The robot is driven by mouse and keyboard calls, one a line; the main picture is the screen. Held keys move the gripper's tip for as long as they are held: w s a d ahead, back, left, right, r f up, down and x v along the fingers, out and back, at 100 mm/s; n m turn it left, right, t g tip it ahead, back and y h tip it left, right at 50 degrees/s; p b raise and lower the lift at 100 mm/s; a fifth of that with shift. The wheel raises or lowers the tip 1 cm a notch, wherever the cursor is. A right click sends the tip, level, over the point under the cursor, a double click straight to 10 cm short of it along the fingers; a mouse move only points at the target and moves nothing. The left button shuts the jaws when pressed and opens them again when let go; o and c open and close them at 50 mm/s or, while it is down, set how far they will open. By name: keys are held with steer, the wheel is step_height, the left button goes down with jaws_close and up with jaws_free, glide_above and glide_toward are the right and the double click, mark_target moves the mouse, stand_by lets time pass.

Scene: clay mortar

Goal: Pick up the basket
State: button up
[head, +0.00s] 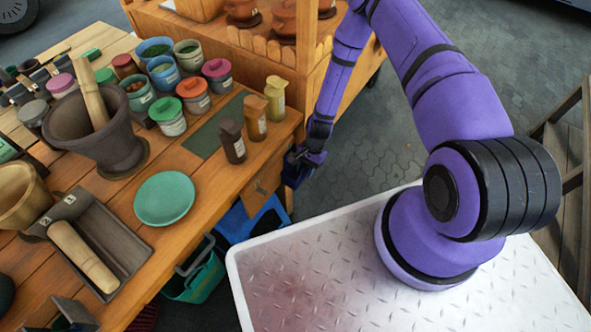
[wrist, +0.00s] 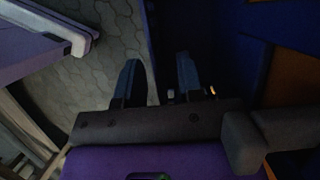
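A green basket (head: 198,277) with a dark raised handle sits low at the near edge of the wooden table, partly hidden under the tabletop. My gripper (head: 300,172) is beside the table's right side, up and to the right of the basket and apart from it. In the wrist view my gripper (wrist: 160,82) has its two dark fingers spread with nothing visible between them. I cannot make out the basket in the dark wrist view.
A blue container (head: 252,220) stands under the table behind the basket. The wooden table (head: 215,190) carries a mortar (head: 100,135), a green plate (head: 164,198), a tray with a roller, and several jars. Open paving (head: 350,165) lies right of the table.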

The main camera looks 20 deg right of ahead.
jaws_close()
stand_by(0.3)
steer(key=s+d+r, duration=0.8)
steer(key=s, duration=0.3)
steer(key=shift+s+r, duration=0.15)
steer(key=shift+r, duration=0.25)
steer(key=shift+d+r, duration=0.1)
steer(key=shift+r, duration=0.2)
